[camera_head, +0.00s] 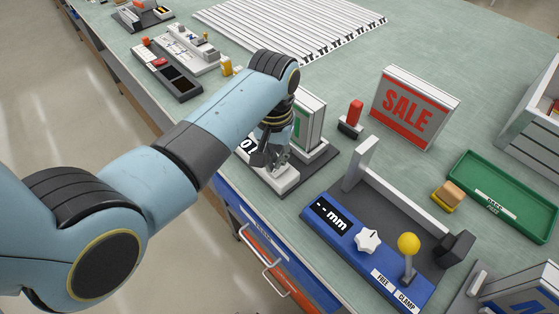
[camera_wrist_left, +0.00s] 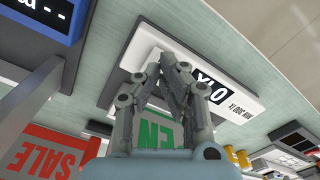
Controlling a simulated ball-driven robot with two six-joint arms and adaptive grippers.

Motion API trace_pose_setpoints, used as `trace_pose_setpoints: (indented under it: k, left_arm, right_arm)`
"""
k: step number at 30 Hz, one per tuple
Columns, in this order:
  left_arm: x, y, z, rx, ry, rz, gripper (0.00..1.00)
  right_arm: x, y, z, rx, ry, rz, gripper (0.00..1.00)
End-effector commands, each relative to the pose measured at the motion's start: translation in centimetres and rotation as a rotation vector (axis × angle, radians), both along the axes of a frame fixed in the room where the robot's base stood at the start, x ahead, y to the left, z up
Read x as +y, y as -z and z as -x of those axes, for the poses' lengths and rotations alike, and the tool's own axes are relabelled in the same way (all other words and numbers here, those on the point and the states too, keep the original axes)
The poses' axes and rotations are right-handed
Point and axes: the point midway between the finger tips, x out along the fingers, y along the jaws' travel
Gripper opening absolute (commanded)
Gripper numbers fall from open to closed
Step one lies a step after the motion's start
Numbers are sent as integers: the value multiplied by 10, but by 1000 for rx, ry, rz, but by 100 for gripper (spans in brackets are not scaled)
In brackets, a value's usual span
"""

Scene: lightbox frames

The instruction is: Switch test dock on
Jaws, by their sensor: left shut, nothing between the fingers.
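A dock with a dark base (camera_head: 316,160) stands near the bench's front edge, with an upright white panel (camera_head: 310,112) bearing green marking. Its low white front (camera_head: 285,182) carries a black display, partly hidden by my left gripper. My left gripper (camera_head: 277,160) is shut and empty, pointing down over this white front. In the left wrist view the shut fingertips (camera_wrist_left: 172,62) are at the white front (camera_wrist_left: 232,88), beside its black display (camera_wrist_left: 204,84); I cannot tell whether they touch. A switch is not clearly visible. My right gripper is not in view.
A blue gauge (camera_head: 345,229) with a white knob and yellow-balled lever stands right of the dock. A red-handled item (camera_head: 354,114) and SALE sign (camera_head: 414,106) stand behind. A green tray (camera_head: 470,204) lies right. Open bench lies behind the sign.

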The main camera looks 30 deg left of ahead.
Motion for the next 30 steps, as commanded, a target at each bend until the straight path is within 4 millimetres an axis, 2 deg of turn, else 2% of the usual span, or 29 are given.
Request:
trace_pose_setpoints:
  k: [1, 15, 30]
  left_arm:
    - [0, -8, 0, -1, 0, 0, 0]
    - [0, -44, 0, -1, 0, 0, 0]
    - [0, -49, 0, 1, 0, 0, 0]
  right_arm:
    - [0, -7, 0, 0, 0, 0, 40]
    - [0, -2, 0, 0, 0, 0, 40]
    - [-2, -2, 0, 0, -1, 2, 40]
